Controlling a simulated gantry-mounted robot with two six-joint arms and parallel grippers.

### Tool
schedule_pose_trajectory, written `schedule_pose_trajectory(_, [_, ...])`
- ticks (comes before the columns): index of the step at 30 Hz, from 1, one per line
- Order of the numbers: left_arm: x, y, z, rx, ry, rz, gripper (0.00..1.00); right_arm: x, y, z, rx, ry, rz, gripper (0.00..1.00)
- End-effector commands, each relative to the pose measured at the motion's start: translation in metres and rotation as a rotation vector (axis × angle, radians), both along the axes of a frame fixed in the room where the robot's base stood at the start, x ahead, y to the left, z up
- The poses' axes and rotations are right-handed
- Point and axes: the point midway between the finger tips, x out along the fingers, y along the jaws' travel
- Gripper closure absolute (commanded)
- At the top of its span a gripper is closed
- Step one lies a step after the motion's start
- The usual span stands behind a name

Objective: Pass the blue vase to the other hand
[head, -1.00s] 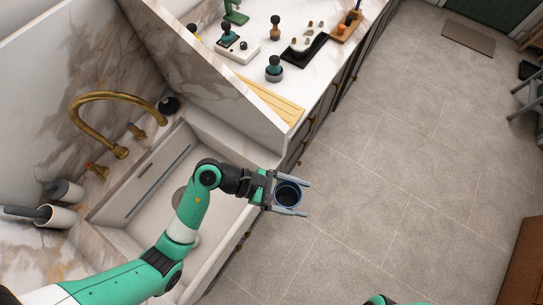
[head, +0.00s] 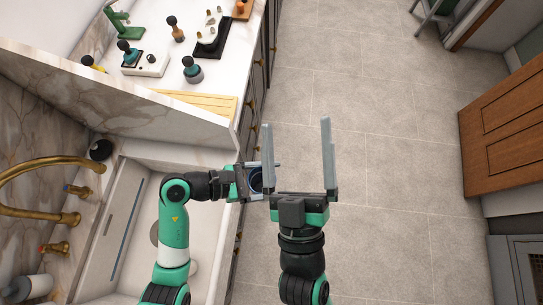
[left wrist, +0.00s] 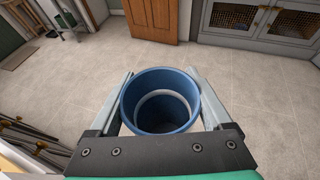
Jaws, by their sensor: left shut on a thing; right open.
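The blue vase shows as a dark, round, open-topped cup (head: 256,181) in the head view. In the left wrist view the vase (left wrist: 160,118) is seen from above, with its open mouth facing the camera and a paler ring inside. My left gripper (head: 268,181) is shut on it, one finger on each side. It holds the vase beyond the counter's front edge, over the floor. My right gripper (head: 297,124) is open and empty, just to the right of the vase, with its long fingers pointing up the picture. Its near finger partly overlaps the left gripper's tips.
A white sink (head: 128,232) with a brass faucet (head: 50,163) lies to the left. The counter behind holds a slatted wooden board (head: 200,104), a white joystick box (head: 148,64) and other small items. A wooden door (head: 503,125) stands at the right. The floor between is clear.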

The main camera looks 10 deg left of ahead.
Motion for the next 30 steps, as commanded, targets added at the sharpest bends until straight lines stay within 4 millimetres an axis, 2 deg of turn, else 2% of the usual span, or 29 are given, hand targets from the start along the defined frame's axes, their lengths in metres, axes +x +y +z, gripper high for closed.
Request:
schedule_pose_trajectory(1, [0.000,0.000,0.001,0.000,-0.002,0.001,1.00,-0.020,0.018,-0.030,-0.097,0.014,0.034,0.00])
schedule_pose_trajectory(3, [0.000,0.000,0.001,0.000,-0.002,0.001,1.00,-0.049,0.038,-0.064,-0.234,0.007,0.079,0.00])
schedule_pose_trajectory(5, [0.000,0.000,0.001,0.000,-0.002,0.001,1.00,-0.075,0.051,-0.093,-0.343,0.001,0.131,0.00])
schedule_pose_trajectory(7, [0.000,0.000,0.001,0.000,-0.002,0.001,1.00,-0.100,0.057,-0.132,-0.387,0.064,0.201,0.00])
schedule_pose_trajectory(9, [0.000,0.000,0.001,0.000,-0.002,0.001,1.00,-0.105,0.049,-0.174,-0.252,0.269,0.237,0.00])
schedule_pose_trajectory(12, [0.000,0.000,0.001,0.000,-0.002,0.001,1.00,-0.105,0.034,-0.225,-0.006,0.562,0.216,0.00])
schedule_pose_trajectory(15, [0.000,0.000,0.001,0.000,-0.002,0.001,1.00,-0.111,0.024,-0.260,0.161,0.754,0.172,0.00])
schedule_pose_trajectory(18, [0.000,0.000,0.001,0.000,-0.002,0.001,1.00,-0.116,0.019,-0.279,0.247,0.854,0.142,0.00])
schedule_pose_trajectory(23, [0.000,0.000,0.001,0.000,-0.002,0.001,1.00,-0.117,0.017,-0.285,0.280,0.887,0.128,0.00])
schedule_pose_trajectory(26, [0.000,0.000,0.001,0.000,-0.002,0.001,1.00,-0.113,0.018,-0.287,0.279,0.886,0.127,0.00])
schedule_pose_trajectory(30, [0.000,0.000,0.001,0.000,-0.002,0.001,1.00,-0.096,0.024,-0.293,0.280,0.884,0.125,0.00])
